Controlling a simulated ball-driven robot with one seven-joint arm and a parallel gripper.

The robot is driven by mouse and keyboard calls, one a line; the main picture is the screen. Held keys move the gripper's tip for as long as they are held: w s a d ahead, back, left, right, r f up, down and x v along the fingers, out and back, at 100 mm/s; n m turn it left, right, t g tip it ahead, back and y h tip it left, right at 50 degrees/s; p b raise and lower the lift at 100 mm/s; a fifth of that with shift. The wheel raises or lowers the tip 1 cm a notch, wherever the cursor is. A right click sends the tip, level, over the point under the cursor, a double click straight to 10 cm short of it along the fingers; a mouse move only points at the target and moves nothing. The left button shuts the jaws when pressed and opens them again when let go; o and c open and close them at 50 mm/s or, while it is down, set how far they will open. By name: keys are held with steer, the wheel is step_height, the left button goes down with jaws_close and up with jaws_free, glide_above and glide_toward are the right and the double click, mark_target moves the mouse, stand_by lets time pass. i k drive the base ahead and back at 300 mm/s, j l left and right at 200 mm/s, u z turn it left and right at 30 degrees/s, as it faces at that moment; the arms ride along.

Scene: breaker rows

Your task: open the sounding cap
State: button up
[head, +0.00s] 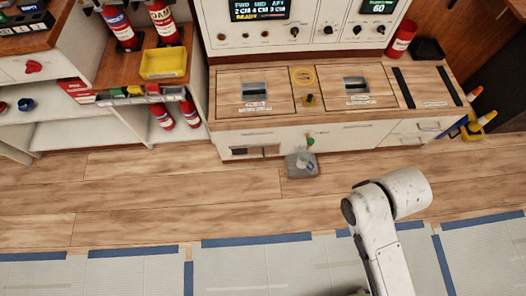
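I cannot tell for sure which part is the sounding cap. A small grey block (302,168) stands on the wooden floor in front of the counter, with a small pale fitting on top, too small to make out clearly. My arm reaches up from the lower right, to the right of and nearer than the grey block. My gripper's fingers do not show.
The wooden counter (225,115) with a control panel (225,42) spans the back. Shelves at left hold fire extinguishers (117,28) and a yellow bin (164,63). The wooden floor (150,195) is clear left of the block; pale blue-taped mats (250,265) lie nearer.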

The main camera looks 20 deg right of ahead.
mark_target(308, 101)
steer(key=i+l, duration=0.15)
steer(key=i, duration=0.35)
steer(key=i+l, duration=0.1)
steer(key=i, duration=0.45)
